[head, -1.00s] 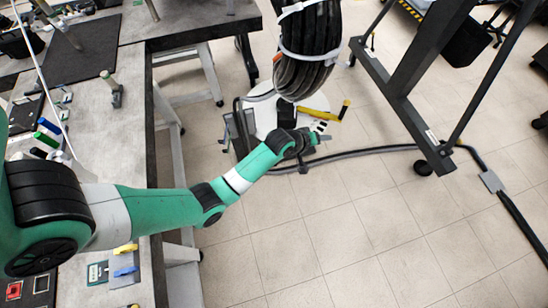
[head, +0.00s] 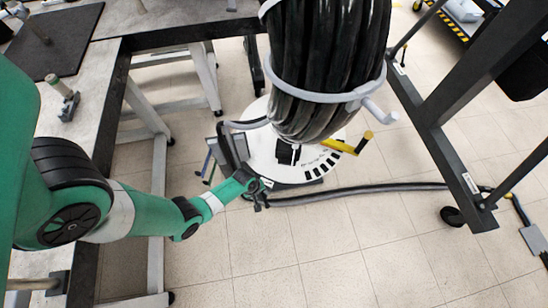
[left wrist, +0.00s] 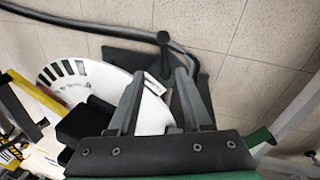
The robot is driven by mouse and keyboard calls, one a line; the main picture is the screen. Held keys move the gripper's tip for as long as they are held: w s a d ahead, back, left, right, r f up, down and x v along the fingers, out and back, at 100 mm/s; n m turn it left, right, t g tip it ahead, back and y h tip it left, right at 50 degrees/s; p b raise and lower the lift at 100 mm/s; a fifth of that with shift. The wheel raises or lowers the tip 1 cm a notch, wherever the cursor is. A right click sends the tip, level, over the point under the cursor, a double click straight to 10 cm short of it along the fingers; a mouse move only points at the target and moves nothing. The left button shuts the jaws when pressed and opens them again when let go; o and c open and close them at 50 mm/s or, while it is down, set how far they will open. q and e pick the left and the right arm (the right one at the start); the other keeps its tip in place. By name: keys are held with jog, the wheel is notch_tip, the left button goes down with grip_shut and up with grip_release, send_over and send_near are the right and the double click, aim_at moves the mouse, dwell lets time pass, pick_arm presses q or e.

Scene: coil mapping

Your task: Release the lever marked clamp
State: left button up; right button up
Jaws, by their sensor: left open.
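My left gripper (head: 262,188) is at the front left edge of a round white disc (head: 312,172) under a hanging black coil (head: 325,70). In the left wrist view, my left gripper (left wrist: 160,76) is open. A black rod with a round knob (left wrist: 163,38) stands just beyond and between its fingertips; contact cannot be told. The disc (left wrist: 90,75) has dark slots along its rim. A yellow lever (head: 345,147) sticks out right of the coil's foot. No clamp marking is readable. My right gripper is not in view.
A grey bench (head: 70,110) stands at the left. A black hose (head: 375,190) runs across the floor to the right. A dark wheeled frame (head: 445,160) stands at the right. The tiled floor in front is clear.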

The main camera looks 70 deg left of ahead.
aim_at(265, 202)
pick_arm(q)
jog(key=f+b, duration=0.3)
jog(key=f, duration=0.1)
jog(key=w+f+b, duration=0.1)
jog(key=f+b, duration=0.6)
jog(key=b, duration=0.1)
jog(key=shift+w+d+f, duration=0.3)
jog(key=shift+f, duration=0.1)
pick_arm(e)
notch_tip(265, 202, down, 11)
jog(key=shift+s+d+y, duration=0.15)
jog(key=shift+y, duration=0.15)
pick_arm(q)
grip_shut()
